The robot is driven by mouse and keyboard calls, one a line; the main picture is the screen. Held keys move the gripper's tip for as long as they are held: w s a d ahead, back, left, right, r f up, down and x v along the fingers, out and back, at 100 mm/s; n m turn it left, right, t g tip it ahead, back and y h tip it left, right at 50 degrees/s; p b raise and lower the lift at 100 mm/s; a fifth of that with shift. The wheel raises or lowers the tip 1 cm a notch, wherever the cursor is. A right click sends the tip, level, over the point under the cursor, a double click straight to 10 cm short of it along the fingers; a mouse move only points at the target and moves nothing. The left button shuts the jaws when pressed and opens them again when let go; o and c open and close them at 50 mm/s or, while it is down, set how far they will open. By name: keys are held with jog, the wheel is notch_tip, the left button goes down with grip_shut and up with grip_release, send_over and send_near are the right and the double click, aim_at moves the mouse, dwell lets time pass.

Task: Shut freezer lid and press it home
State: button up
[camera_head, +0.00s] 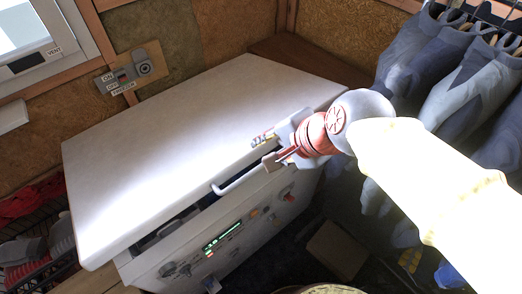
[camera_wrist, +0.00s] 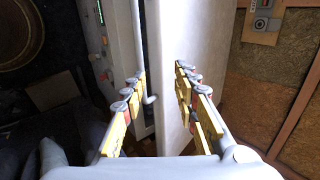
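The white freezer lid (camera_head: 190,140) lies nearly flat over the freezer body (camera_head: 240,235), with a dark gap under its front edge. A white bar handle (camera_head: 240,181) runs along that front edge. My gripper (camera_head: 268,151) is at the right part of the front edge, close to the lid and the handle's right end. In the wrist view my gripper (camera_wrist: 158,92) is open, its yellow fingers wide apart. The lid (camera_wrist: 183,45) and the handle (camera_wrist: 142,60) show between and beyond the fingers. I cannot tell whether a finger touches the lid.
The freezer front has a green-lit panel (camera_head: 222,237) and knobs. A switch box (camera_head: 130,72) is on the wall behind. Blue-grey garments (camera_head: 430,75) hang at the right. A wire rack with red items (camera_head: 30,200) stands at the left. A brown box (camera_head: 337,250) is on the floor.

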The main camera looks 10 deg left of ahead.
jog(key=v, duration=0.3)
jog(key=shift+s+d+r, duration=0.15)
jog(key=shift+d+r, duration=0.05)
jog(key=shift+r, duration=0.1)
jog(key=shift+c, duration=0.4)
